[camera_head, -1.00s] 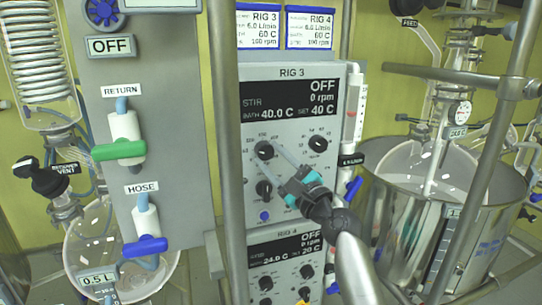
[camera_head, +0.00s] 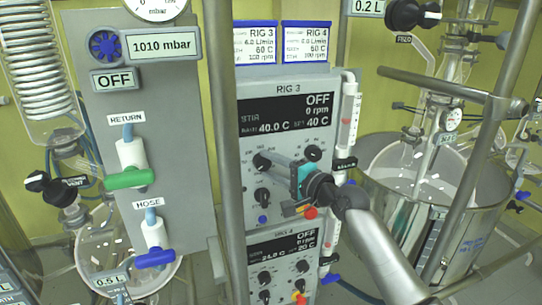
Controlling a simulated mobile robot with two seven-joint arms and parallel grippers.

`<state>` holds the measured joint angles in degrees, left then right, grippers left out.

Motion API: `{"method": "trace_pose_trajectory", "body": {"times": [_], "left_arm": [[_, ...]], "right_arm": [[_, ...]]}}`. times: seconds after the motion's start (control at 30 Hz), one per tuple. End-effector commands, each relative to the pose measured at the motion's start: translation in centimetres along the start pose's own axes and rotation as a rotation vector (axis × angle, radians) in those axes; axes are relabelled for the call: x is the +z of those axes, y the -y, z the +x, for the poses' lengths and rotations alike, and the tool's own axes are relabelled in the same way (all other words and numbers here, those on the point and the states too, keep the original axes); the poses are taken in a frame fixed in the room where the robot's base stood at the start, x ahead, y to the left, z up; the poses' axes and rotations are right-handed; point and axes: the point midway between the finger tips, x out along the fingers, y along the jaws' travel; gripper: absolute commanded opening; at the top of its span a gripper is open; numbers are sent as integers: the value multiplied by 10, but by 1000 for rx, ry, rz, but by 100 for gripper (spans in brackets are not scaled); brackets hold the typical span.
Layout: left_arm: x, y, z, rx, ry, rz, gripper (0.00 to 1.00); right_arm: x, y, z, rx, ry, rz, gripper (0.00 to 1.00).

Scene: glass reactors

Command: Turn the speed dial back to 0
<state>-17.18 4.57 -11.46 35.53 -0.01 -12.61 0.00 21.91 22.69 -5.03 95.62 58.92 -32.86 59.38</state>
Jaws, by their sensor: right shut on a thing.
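The RIG 3 control panel (camera_head: 244,140) is in the middle of the head view. Its display (camera_head: 285,112) reads OFF, 0 rpm, bath 40.0 C and set 40 C. The speed dial (camera_head: 261,163) is the black knob at the panel's upper left, with a printed scale around it. My right gripper (camera_head: 267,162) reaches in from the right and is shut on this dial. Its fingers partly hide the dial, so I cannot read its pointer. My left gripper is out of view.
Other black knobs sit beside the dial (camera_head: 313,153) and below it (camera_head: 262,195). The RIG 4 panel (camera_head: 254,273) is underneath. A vertical metal post (camera_head: 229,150) stands just left of the panels. A flow tube (camera_head: 347,125) runs along their right edge. A steel vessel (camera_head: 470,240) stands right.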

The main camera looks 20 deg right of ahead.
Motion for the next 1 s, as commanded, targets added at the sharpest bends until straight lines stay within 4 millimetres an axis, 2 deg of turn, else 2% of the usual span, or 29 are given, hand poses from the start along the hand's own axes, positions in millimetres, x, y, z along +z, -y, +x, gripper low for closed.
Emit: {"method": "trace_pose_trajectory", "body": {"times": [0.03, 0.3, 0.9, 0.93, 1.0], "left_arm": [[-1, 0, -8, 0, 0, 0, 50], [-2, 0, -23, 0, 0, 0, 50], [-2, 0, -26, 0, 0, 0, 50], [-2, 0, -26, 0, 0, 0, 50], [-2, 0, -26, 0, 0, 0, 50]], "right_arm": [[0, 4, 0, 14, 0, -26, 0], [1, 3, 0, 58, -6, -132, 0], [1, 1, 0, 72, -8, -168, 0], [1, 1, 0, 72, -8, -169, 51], [1, 1, 0, 72, -8, -168, 59]]}}
